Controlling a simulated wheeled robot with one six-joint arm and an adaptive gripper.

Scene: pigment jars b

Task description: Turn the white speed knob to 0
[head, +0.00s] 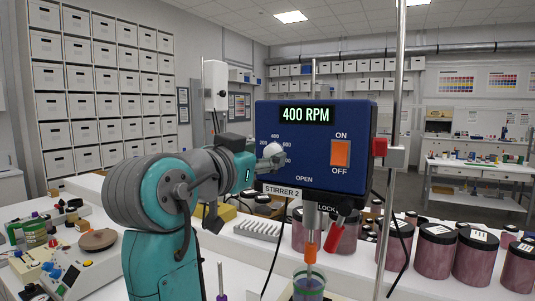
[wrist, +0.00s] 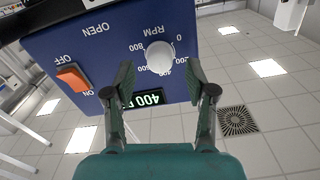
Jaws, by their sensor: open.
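The white speed knob (wrist: 160,57) is on the blue front panel of the stirrer box (head: 330,125), inside a dial ring marked up to 800. It also shows in the head view (head: 273,151), partly covered by my gripper (head: 264,161). The display (head: 307,114) reads 400 RPM. In the upside-down wrist view my gripper (wrist: 159,69) is open, with one finger on each side of the knob and visible gaps. The knob's pointer cannot be made out.
An orange ON/OFF switch (head: 341,154) is on the same panel. A metal stand rod (head: 393,150) rises at the box's right, with a red clamp knob (head: 379,147). Below are a stirring shaft, a beaker (head: 308,288) and several dark red jars (head: 436,251).

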